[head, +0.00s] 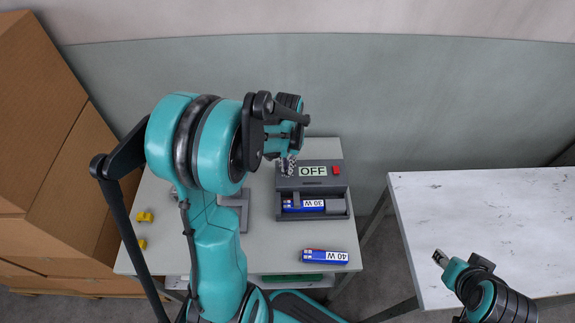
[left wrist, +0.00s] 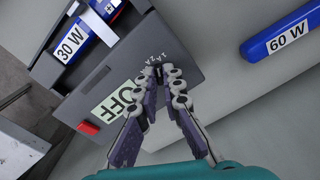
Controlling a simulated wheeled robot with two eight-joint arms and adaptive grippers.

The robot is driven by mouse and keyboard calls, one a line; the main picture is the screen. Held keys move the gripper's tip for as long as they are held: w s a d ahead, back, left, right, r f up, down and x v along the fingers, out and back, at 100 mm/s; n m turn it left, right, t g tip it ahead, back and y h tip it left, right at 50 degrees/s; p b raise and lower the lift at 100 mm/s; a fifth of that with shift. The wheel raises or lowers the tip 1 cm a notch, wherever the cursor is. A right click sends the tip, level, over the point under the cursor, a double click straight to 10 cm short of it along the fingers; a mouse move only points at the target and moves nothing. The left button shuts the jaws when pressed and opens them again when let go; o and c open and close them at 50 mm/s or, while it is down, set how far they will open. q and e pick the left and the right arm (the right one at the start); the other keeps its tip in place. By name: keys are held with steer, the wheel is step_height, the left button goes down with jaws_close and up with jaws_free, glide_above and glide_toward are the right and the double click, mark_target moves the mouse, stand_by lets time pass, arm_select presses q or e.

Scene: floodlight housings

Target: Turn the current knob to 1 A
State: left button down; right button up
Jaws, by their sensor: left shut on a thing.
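The grey control box (head: 340,187) stands on the table, its display (head: 313,171) reading OFF beside a red button (head: 336,170). My left gripper (head: 287,167) reaches down to the box's panel, left of the display. In the left wrist view its fingertips (left wrist: 158,74) are shut on the current knob, which they almost wholly hide. Small scale marks (left wrist: 155,60), seemingly 1A and 2A, show beside the fingertips; the knob's pointer cannot be made out. My right gripper (head: 441,259) is away at the right, near the white table; its opening is unclear.
A blue 30 W unit (head: 304,206) lies in the box's bay. A 60 W unit (left wrist: 288,36) shows in the wrist view. Yellow pieces (head: 145,216) lie at left. The white table (head: 480,215) is clear.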

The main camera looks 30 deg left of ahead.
arm_select(q)
steer(key=shift+m, duration=1.7)
steer(key=c, duration=1.7)
jaws_free()
step_height(320, 180, up, 12)
